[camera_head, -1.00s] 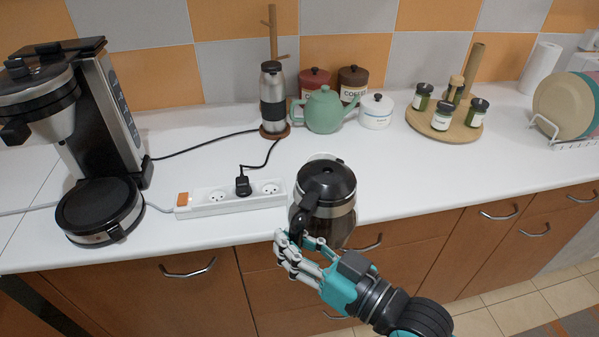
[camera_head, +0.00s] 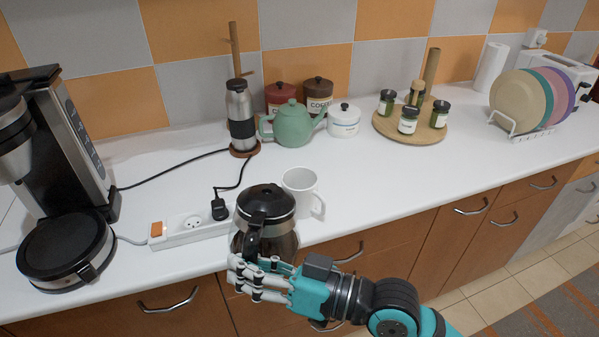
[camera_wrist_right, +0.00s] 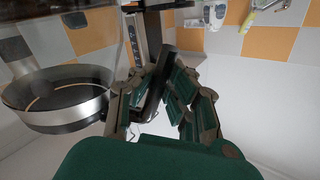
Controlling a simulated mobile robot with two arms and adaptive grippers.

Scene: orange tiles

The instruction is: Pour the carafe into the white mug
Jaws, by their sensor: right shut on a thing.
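The glass carafe (camera_head: 281,238) with a black lid and steel band is upright at the counter's front edge, with dark liquid inside. My right gripper (camera_head: 246,266) is shut on its handle, on the near side. The wrist view shows the carafe (camera_wrist_right: 62,108) at the left and my right gripper's fingers (camera_wrist_right: 165,100) around the dark handle. The white mug (camera_head: 299,192) stands upright on the counter, just behind and right of the carafe, partly hidden by it. Its handle points right. I cannot see inside the mug. My left gripper is not in view.
A coffee maker (camera_head: 62,150) stands at the left, with a white power strip (camera_head: 190,228) and cables beside it. A green teapot (camera_head: 292,126), canisters and a wooden tray (camera_head: 437,131) with jars stand at the back. The counter right of the mug is clear.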

